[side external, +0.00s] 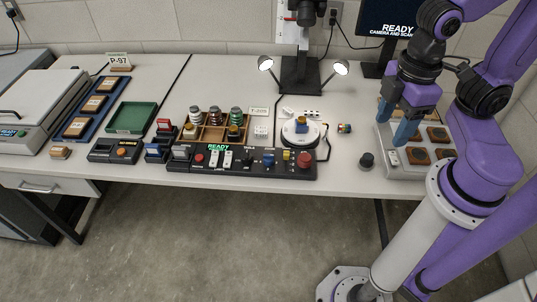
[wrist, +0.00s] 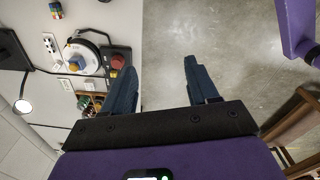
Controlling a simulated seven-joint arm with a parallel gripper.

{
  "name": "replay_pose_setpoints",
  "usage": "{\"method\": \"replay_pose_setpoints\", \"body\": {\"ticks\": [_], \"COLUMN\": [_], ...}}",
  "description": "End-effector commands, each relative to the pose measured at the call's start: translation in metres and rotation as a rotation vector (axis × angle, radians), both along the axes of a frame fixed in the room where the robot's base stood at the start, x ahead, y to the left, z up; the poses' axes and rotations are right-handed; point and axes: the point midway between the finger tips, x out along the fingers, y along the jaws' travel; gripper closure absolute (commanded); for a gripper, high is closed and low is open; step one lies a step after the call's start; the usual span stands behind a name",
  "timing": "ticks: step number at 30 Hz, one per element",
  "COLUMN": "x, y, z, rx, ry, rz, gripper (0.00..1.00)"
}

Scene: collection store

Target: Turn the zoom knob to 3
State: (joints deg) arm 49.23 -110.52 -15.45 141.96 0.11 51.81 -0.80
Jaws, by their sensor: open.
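The long black control panel (side external: 240,172) lies along the table's front edge in the side view. It carries a green READY display, white switches, small dark controls, a blue knob (side external: 268,159) and a red button (side external: 304,159). Labels are too small to read, so I cannot tell which control is the zoom knob or its setting. My gripper (side external: 394,128) is raised well to the right of the panel, open and empty. In the wrist view my gripper (wrist: 160,66) has bare floor between its fingers; the panel's end with the red button (wrist: 117,62) shows left of them.
A grey tray with brown tiles (side external: 418,156) lies by my gripper. A small dark cylinder (side external: 366,160) stands between tray and panel. Behind the panel are a spool rack (side external: 213,133), a round white stage (side external: 300,132) and two lamps (side external: 340,67). A coloured cube (side external: 344,128) sits nearby.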

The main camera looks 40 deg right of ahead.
Motion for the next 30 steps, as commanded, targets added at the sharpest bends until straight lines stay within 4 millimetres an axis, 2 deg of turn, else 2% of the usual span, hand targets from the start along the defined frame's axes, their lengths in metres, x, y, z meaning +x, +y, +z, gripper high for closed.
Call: {"method": "replay_pose_setpoints", "body": {"ticks": [9,16,24,30], "x": [0.076,0.137,0.205,0.242], "y": [0.043,0.068,0.085,0.088], "z": [-0.011,-0.026,-0.052,-0.071], "rx": [-0.012,-0.016,-0.023,-0.025], "ry": [0.005,0.008,0.014,0.017], "rz": [-0.088,-0.153,-0.230,-0.276], "gripper": [0.41,0.41,0.41,0.41]}}
